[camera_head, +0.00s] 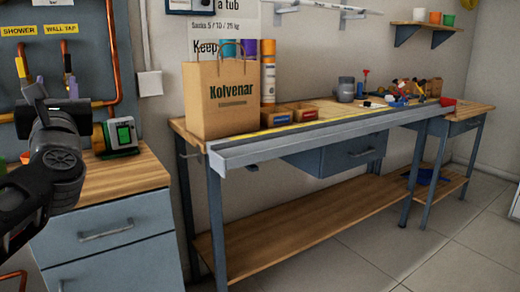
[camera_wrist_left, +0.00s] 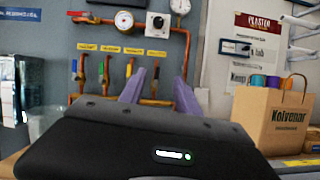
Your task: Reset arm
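My left gripper (camera_head: 44,66) is raised at the left edge of the head view, in front of the grey wall panel with pipes. Its two pale purple fingers point up and stand apart. The same gripper shows in the left wrist view (camera_wrist_left: 160,82), with nothing between its open fingers. Part of my dark left arm (camera_head: 28,200) comes in from the lower left. My right gripper is in neither view.
A grey cabinet (camera_head: 108,230) with a wooden top stands below my left gripper, with a green-fronted device (camera_head: 122,136) on it. A paper Kolvenar bag (camera_head: 222,105) and small boxes stand on the workbench (camera_head: 330,125). Floor at the right is clear.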

